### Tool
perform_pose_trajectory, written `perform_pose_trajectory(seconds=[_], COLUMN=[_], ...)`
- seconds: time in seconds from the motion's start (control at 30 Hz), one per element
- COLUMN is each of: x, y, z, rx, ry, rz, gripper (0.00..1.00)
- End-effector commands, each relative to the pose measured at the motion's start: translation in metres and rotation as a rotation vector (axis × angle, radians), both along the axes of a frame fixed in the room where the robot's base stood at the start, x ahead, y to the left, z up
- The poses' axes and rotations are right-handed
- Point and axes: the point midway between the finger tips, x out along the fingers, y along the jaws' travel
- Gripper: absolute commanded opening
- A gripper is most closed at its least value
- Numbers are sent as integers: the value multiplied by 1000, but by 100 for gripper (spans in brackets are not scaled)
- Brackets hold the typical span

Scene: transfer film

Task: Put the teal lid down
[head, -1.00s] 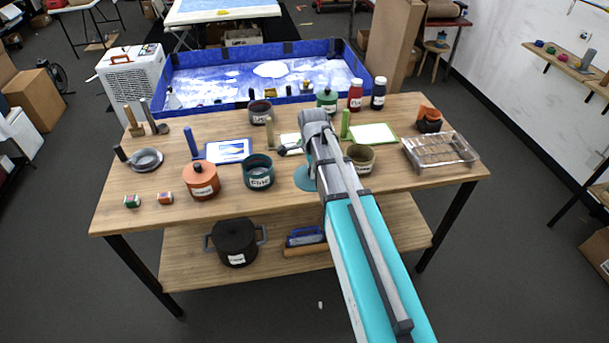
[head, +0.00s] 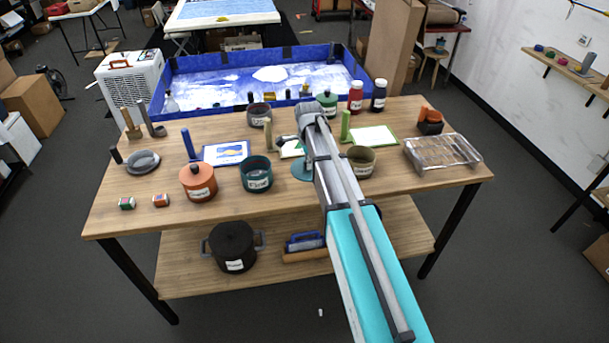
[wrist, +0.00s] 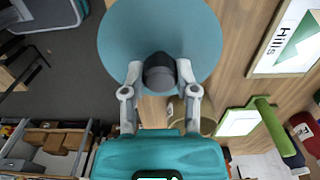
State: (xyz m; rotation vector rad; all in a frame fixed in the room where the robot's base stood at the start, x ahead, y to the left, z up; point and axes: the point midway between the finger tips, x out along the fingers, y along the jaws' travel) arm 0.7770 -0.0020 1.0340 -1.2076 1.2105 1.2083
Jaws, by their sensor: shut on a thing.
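The teal lid (wrist: 160,25) is a round disc with a dark knob (wrist: 159,73). My gripper (wrist: 160,78) is shut on that knob in the wrist view. In the head view the lid (head: 300,171) shows as a sliver left of my arm, near the middle of the table; the arm hides the rest and the gripper's fingers. I cannot tell whether the lid touches the tabletop. The open teal pot (head: 257,177), with a white label, stands just left of the lid.
The wooden table (head: 225,208) also carries an orange lidded pot (head: 198,184), an olive pot (head: 361,162) right of my arm, a green-framed screen (head: 373,136) and a clear rack (head: 442,154). Bare wood lies along the front edge.

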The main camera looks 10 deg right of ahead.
Motion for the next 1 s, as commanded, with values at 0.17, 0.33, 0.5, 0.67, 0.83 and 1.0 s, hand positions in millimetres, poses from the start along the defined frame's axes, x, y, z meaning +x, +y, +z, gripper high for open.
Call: perform_pose_trajectory(seconds=[0.17,0.33,0.5,0.67,0.83,1.0], x=[18,32,41,44,44,44], y=[-1,-2,-2,-2,-2,-2], z=[-23,-39,-49,-52,-51,-51], rx=[0,0,0,0,0,0], ry=[0,0,0,0,0,0], rz=[0,1,1,1,1,2], gripper=[7,7,7,7,7,7])
